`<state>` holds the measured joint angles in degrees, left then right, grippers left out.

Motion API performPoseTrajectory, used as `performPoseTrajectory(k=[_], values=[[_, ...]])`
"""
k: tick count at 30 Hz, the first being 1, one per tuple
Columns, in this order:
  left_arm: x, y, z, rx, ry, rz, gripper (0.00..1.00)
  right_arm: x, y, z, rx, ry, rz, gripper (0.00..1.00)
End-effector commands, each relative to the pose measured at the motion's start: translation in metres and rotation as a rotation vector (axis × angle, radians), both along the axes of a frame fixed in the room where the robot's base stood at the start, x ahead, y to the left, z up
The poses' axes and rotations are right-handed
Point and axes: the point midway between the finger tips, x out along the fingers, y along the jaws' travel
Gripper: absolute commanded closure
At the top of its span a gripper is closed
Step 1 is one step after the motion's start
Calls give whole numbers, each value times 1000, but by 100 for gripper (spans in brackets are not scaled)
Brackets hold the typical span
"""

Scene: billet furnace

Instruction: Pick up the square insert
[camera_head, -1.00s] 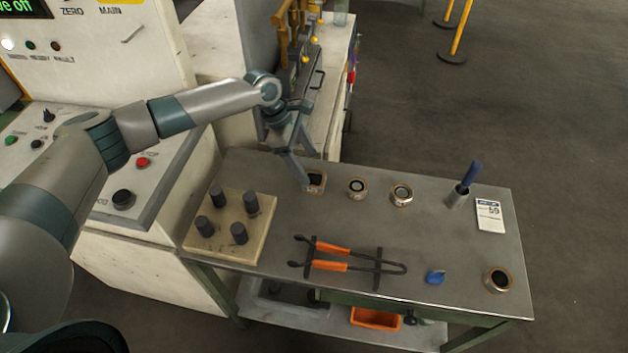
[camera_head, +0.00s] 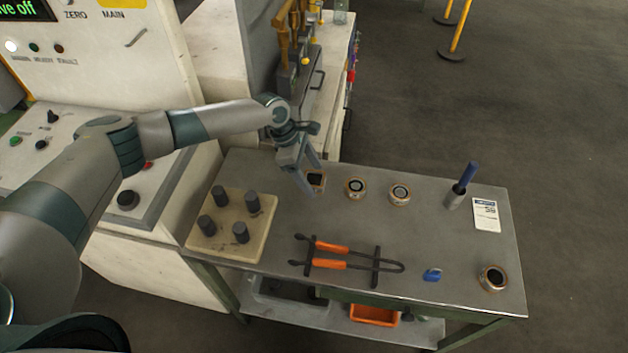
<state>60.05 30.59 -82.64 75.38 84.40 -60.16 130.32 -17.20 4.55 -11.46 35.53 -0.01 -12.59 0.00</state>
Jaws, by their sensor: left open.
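The square insert (camera_head: 317,181), a small copper-edged block with a dark round opening, stands near the back edge of the metal table. My left gripper (camera_head: 315,178) reaches in from the left with its fingers pointing down. It is open; in the picture one finger ends at the insert's left side and the other ends at its back edge. I cannot tell whether either finger touches it. The fingers hide part of the insert. My right gripper is not in view.
Two round inserts (camera_head: 355,187) (camera_head: 400,194) stand to the right, and another (camera_head: 493,278) at the front right. A block with dark pegs (camera_head: 232,248), orange-handled tongs (camera_head: 330,265), a blue item (camera_head: 432,274), a cup with a blue-handled tool (camera_head: 455,197) and a card (camera_head: 486,214) share the table (camera_head: 385,230).

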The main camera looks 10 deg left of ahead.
Motion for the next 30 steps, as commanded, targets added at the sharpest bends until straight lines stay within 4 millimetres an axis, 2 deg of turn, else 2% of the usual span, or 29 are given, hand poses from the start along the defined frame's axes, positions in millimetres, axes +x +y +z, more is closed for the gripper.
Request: performPoseTrajectory(k=[7,8,16,30], values=[[0,0,0,0,0,0,30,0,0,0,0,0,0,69],[0,0,0,0,0,0,34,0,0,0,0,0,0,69],[0,0,0,0,0,0,99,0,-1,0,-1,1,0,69],[1,-1,9,-3,-3,-1,100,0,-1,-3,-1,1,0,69]])
